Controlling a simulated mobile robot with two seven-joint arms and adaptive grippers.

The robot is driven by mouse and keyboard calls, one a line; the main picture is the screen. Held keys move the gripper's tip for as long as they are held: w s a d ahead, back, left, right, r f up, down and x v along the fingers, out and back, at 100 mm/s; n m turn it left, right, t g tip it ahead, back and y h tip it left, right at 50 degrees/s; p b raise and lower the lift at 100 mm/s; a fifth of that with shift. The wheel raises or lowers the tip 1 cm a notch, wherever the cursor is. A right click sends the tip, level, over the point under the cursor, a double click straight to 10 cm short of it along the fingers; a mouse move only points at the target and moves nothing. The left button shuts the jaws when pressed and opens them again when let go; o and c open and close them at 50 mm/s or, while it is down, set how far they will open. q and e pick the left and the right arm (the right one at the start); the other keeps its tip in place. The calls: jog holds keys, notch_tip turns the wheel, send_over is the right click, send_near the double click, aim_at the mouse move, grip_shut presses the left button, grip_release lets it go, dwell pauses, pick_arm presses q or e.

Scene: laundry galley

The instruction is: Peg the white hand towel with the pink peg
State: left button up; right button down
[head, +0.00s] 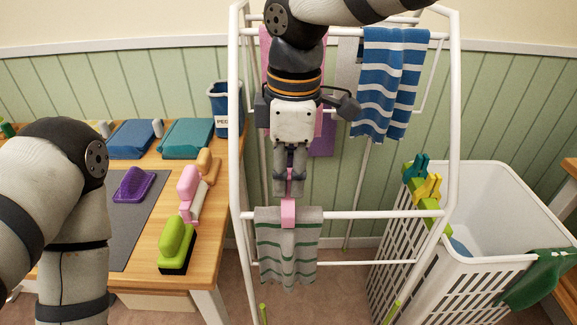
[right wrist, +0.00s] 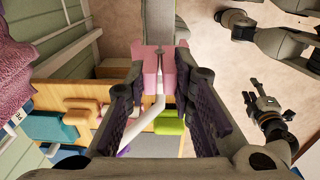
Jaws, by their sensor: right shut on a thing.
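The whitish-grey hand towel with green stripes (head: 276,262) hangs over the rack's low front bar in the head view. My right gripper (head: 288,192) points down above that bar and is shut on the pink peg (head: 288,214). The peg's lower end is at the bar, over the towel's top edge; whether its jaws pinch the cloth cannot be told. In the right wrist view the peg (right wrist: 160,72) sits between my fingertips. My left arm is at the left of the head view, its gripper out of frame; a dark gripper (right wrist: 260,100) shows small in the right wrist view.
The white rack (head: 447,130) also holds a blue striped towel (head: 392,85) and pink cloth behind my arm. The wooden table (head: 150,235) at left carries several brushes and folded cloths. A white basket (head: 500,200) with pegs on its rim stands right.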

jog(key=shift+f, duration=0.25)
jog(key=shift+f, duration=0.65)
jog(key=c, duration=1.3)
grip_release()
